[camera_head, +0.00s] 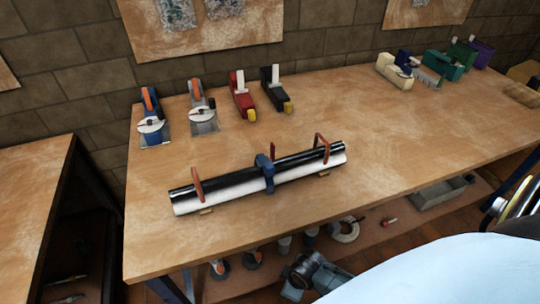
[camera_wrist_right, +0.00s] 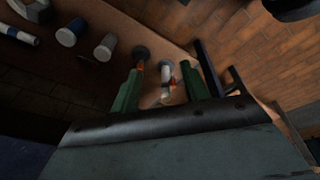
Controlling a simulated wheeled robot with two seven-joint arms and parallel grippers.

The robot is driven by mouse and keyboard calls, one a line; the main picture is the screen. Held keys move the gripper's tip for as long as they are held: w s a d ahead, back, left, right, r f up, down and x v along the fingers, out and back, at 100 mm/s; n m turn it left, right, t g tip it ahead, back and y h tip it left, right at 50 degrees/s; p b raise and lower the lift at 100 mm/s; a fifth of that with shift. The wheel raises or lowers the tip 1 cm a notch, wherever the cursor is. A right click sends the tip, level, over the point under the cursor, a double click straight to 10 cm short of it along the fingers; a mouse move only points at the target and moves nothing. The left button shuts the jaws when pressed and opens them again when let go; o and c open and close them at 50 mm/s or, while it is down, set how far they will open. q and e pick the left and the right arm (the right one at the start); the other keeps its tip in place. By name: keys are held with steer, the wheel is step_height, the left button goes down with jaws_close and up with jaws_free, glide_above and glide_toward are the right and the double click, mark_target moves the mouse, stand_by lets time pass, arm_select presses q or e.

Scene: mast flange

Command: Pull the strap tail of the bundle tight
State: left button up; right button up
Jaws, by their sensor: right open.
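The bundle (camera_head: 228,189) lies on the wooden workbench in the head view, slanting up to the right. It is a long black tube and a white tube side by side. A blue strap with a buckle (camera_head: 265,173) goes around its middle. An orange-brown band (camera_head: 197,187) stands around the left part, and another (camera_head: 322,147) near the right end. The bundle is not seen there. My left gripper is not in view.
The workbench (camera_head: 400,130) is clear around the bundle. Two orange-handled tools (camera_head: 151,119), a red tool (camera_head: 242,97) and a black tool (camera_head: 275,92) stand along its back. Several dispensers (camera_head: 430,70) stand far right. A lower shelf (camera_head: 375,231) holds tools and a tray.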

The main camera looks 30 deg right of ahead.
steer(key=w+a+r+n+y+p, duration=0.1)
steer(key=w+a+r+n+p, duration=0.15)
steer(key=r, duration=0.65)
steer(key=w+a+r+n+p, duration=0.1)
steer(key=w+r+n, duration=0.15)
steer(key=r, duration=0.65)
step_height(320, 180, up, 22)
steer(key=n+g+h+p, duration=0.2)
steer(key=n+g+p, duration=0.1)
steer(key=n, duration=1.9)
glide_above(269, 165)
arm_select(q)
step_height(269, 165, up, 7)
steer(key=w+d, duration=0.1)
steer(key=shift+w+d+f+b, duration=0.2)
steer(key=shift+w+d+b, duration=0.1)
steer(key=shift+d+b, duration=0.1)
arm_select(e)
step_height(269, 165, down, 13)
steer(key=shift+r, duration=0.1)
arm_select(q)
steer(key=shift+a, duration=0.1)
arm_select(e)
jaws_close()
